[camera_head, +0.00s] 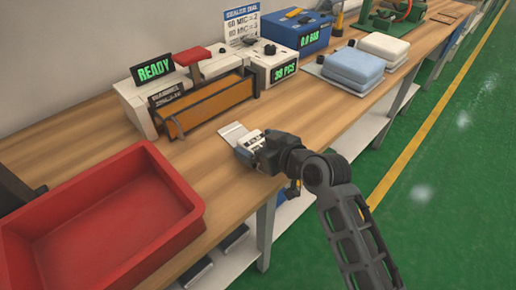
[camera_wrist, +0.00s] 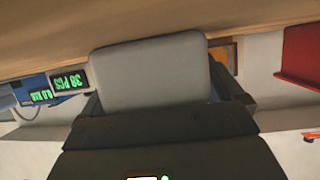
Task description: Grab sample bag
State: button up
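My gripper (camera_head: 248,142) is low at the front edge of the wooden bench, beside a flat pale piece (camera_head: 232,132) that looks like the sample bag. A light grey, rounded flat shape (camera_wrist: 150,70) fills the middle of the wrist view, between the dark finger parts of my gripper. It looks like the same bag, but I cannot be sure. Its lower end is hidden behind dark gripper parts. The fingertips are not clear, so I cannot tell whether they grip it.
A red tray (camera_head: 166,170) is on the bench at left. A sealer with an orange-brown front (camera_head: 212,108) and a READY display (camera_head: 154,69) stands behind my gripper. A blue box (camera_head: 300,38) and pale blue and white cushions (camera_head: 352,68) are farther right. Green floor lies beyond the bench.

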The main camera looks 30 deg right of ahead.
jog(key=c, duration=0.9)
